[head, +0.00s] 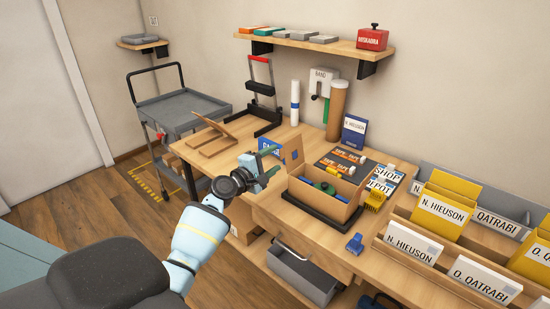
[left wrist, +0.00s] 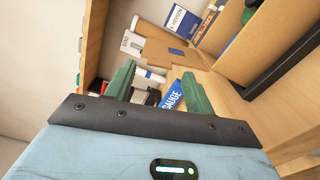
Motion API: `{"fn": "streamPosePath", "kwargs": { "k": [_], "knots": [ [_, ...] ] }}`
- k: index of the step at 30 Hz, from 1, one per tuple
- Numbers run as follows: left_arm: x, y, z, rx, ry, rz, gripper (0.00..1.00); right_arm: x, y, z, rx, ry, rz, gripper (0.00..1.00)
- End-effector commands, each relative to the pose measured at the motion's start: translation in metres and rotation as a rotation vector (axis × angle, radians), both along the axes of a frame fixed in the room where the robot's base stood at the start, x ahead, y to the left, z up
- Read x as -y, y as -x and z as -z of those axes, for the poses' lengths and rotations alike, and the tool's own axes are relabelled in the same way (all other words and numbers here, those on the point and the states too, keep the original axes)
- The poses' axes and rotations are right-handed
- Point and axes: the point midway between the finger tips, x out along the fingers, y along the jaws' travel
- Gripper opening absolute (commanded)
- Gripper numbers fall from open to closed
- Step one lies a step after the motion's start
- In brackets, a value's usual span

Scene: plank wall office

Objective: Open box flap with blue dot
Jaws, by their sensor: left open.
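An open cardboard box (head: 322,207) stands on a dark tray on the table and holds several markers and small items. At its far left a brown flap (head: 291,148) stands up with a small blue mark on it. In the left wrist view a brown panel (left wrist: 150,45) also bears a blue patch; I cannot tell surely that it is the same flap. My left gripper (head: 269,174) is open, just left of the box and near the flap; its green fingers (left wrist: 158,72) show apart with nothing clearly gripped. My right gripper is not in view.
A blue "GAUGE" item (left wrist: 174,97) lies beyond the fingers. White and yellow name folders (head: 444,205) fill the right. A wooden stand (head: 211,146) is at left.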

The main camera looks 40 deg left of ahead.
Motion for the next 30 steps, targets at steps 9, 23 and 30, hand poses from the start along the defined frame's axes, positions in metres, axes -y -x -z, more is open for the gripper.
{"fn": "streamPosePath", "kwargs": {
  "k": [9, 23, 30],
  "knots": [
    [-0.003, 0.044, -0.001, 0.0, -0.001, 0.001, 0.54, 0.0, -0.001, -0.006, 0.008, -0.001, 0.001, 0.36],
    [-0.004, 0.056, -0.001, 0.001, 0.0, 0.001, 0.54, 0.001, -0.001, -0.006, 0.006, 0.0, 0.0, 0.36],
    [-0.004, 0.056, -0.001, 0.001, 0.0, 0.001, 0.54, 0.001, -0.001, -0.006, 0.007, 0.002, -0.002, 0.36]
  ]
}}
